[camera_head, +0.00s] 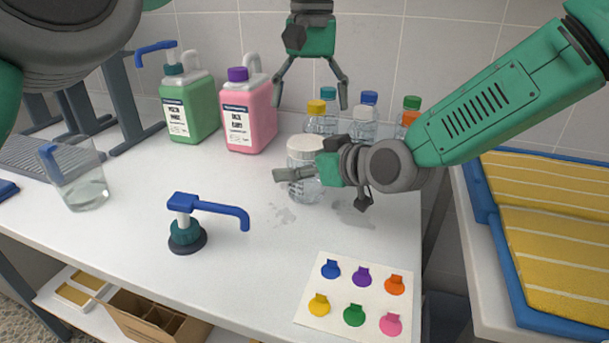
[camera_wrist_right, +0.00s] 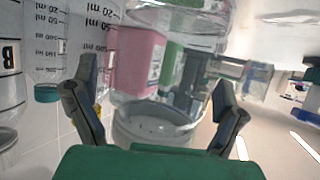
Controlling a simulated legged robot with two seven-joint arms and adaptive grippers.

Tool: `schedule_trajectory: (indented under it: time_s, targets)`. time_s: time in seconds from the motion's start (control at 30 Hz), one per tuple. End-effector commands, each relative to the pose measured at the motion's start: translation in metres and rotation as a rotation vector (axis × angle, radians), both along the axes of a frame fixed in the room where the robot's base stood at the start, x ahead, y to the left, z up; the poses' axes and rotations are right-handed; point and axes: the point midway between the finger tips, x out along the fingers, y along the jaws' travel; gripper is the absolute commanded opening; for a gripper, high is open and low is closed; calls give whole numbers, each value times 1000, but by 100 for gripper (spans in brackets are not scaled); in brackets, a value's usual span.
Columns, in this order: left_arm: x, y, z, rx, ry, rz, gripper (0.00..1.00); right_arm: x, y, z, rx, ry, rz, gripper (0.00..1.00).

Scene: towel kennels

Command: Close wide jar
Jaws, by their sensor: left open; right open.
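The wide jar (camera_head: 305,186) is clear, with a white lid (camera_head: 306,145) sitting on its top. I cannot tell whether the lid is tight. My right gripper (camera_head: 297,173) is open at the jar, with one finger in front of it and the other hidden. In the right wrist view, which is upside down, the jar (camera_wrist_right: 165,95) and its pale lid (camera_wrist_right: 150,125) show between the spread fingers (camera_wrist_right: 148,90); contact is unclear. My left gripper (camera_head: 310,103) is open and empty, fingers down, above and behind the jar.
Several bottles with coloured caps (camera_head: 368,98) stand behind the jar. A pink jug (camera_head: 250,115) and green jug (camera_head: 188,108) stand back left. A blue pump (camera_head: 186,225), a glass beaker (camera_head: 82,185) and a colour card (camera_head: 355,300) surround clear white tabletop (camera_head: 130,235).

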Motion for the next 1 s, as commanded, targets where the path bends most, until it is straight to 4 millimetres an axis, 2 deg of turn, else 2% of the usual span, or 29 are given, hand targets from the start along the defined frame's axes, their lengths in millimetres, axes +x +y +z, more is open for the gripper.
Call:
schedule_trajectory:
  time_s: [0.17,0.6,0.8,1.0]
  targets:
    - [0,0,0,0,0,0,83,-8,-9,6,0,0,0,92]
    - [0,0,0,0,0,0,83,-66,-64,38,2,1,-1,92]
    - [1,1,0,-1,0,0,83,-78,-75,44,0,1,0,92]
    - [1,1,0,-1,1,0,83,-80,-76,44,-1,2,0,92]
